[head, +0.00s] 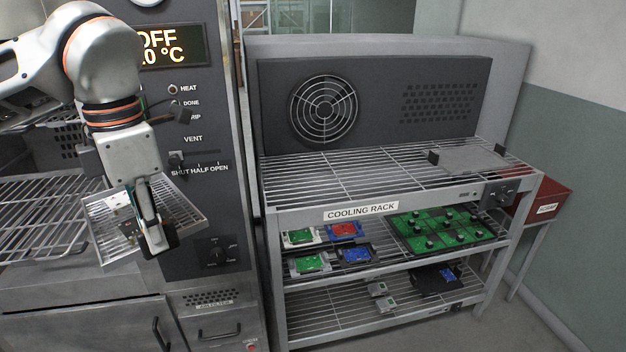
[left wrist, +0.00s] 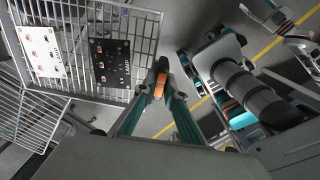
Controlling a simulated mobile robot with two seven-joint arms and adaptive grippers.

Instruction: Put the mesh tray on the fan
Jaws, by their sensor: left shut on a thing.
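My left gripper (head: 156,232) is shut on the mesh tray (head: 188,213), a wire basket held tilted in front of the oven. In the left wrist view the tray (left wrist: 120,18) is left of my gripper (left wrist: 161,78). A white board (left wrist: 40,50) and a black board (left wrist: 110,62) lie in it. The fan (head: 323,108) is a round grille on the dark back panel of the cooling rack, apart from the tray. What seems to be part of my right arm shows in the left wrist view; its jaws cannot be made out.
The cooling rack's top wire shelf (head: 340,175) is bare below the fan. A flat tray (head: 470,158) lies at its right end. Lower shelves hold green, red and blue boards (head: 447,228). The oven panel (head: 190,135) stands close beside my left arm, with oven racks (head: 40,215) at left.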

